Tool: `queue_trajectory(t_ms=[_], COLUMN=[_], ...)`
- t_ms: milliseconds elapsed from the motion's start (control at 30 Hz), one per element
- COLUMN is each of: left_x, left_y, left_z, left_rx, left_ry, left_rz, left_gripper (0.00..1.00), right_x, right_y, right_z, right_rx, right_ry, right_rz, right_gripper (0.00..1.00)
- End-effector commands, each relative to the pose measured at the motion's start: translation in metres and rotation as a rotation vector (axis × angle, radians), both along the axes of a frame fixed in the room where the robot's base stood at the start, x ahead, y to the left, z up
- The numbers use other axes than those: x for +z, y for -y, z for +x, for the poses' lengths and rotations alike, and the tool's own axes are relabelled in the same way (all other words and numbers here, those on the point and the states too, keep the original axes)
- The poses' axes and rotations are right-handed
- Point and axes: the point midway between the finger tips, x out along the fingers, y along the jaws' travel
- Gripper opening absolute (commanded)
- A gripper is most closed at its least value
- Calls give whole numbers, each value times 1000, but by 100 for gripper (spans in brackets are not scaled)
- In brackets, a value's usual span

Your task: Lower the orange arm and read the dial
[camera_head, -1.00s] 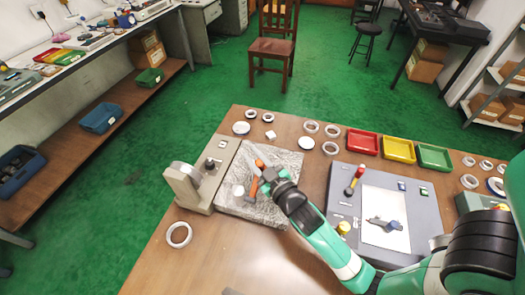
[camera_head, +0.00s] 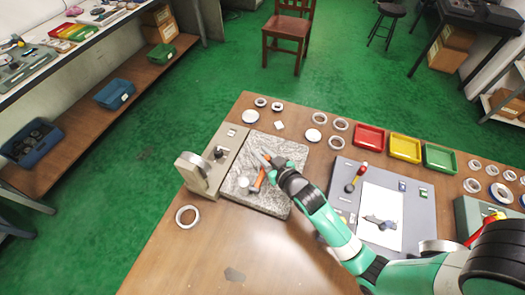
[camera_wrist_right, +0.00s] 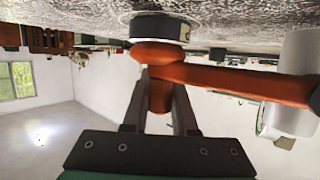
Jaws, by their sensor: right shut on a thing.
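The orange arm (camera_head: 259,181) shows on the speckled stone plate (camera_head: 283,150), beside a small pale round post (camera_head: 243,182). In the right wrist view the orange arm (camera_wrist_right: 235,80) runs from the white post (camera_wrist_right: 301,60) to a rounded end with a short orange handle. My right gripper (camera_wrist_right: 160,108) is shut on that handle. A grey stand (camera_head: 207,178) with a round pale face and a dark knob stands left of the plate. I cannot tell which part is the dial. My left gripper is out of view.
Loose rings, such as one near the front left (camera_head: 187,216), lie around the plate. Red (camera_head: 369,137), yellow (camera_head: 405,147) and green (camera_head: 440,158) trays stand at the back right. The front table is mostly clear.

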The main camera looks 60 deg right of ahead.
Motion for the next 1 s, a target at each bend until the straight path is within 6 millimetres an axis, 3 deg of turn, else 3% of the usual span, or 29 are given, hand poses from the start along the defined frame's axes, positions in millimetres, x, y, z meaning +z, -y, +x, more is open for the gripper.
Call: queue_trajectory(t_ms=[167, 200, 367, 733, 1000], left_x=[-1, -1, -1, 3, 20], left_y=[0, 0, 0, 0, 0], left_z=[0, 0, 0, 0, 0], left_rx=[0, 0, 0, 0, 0], left_ry=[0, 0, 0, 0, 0], left_rz=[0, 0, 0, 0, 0], left_gripper=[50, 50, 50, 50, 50], right_x=[-3, -4, -3, 1, 20], right_y=[0, 0, 0, -2, -24], right_z=[-1, -1, -1, -6, -55], right_rx=[-2, -2, -1, -1, 1], right_ry=[-6, -7, -6, -4, -7], right_rz=[6, 7, 4, 3, 4], right_gripper=[0, 29, 56, 56, 56])
